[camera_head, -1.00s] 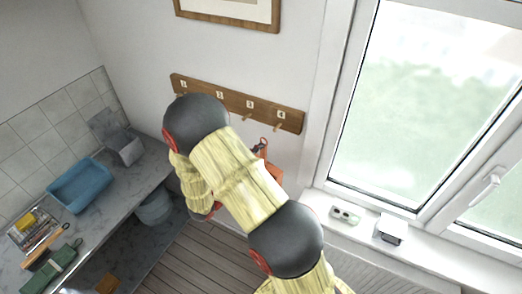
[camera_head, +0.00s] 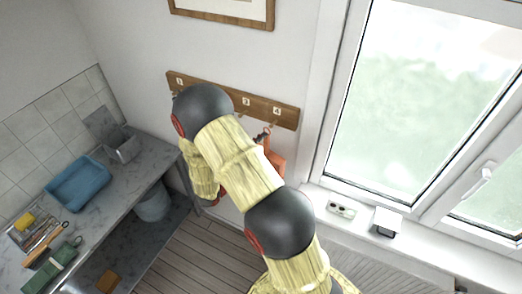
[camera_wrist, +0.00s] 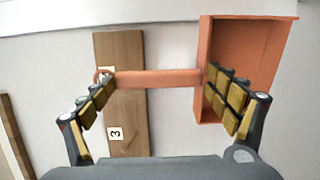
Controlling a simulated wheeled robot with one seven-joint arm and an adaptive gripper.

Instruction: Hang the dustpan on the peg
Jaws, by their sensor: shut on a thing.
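The orange dustpan (camera_wrist: 250,60) fills the upper right of the wrist view, its handle (camera_wrist: 160,78) running left to a ring-like end at the board. My gripper (camera_wrist: 160,90) is shut on the dustpan, with the handle between its two padded fingers. In the head view the dustpan (camera_head: 274,152) shows partly behind my arm, just below the right end of the wooden peg board (camera_head: 285,114). Whether the ring touches a peg, I cannot tell.
The window and its sill (camera_head: 355,224), with small items on it, stand right of the board. A counter at left holds a blue tub (camera_head: 78,183), a grey metal container (camera_head: 122,146) and tools. A picture frame (camera_head: 222,12) hangs above the board.

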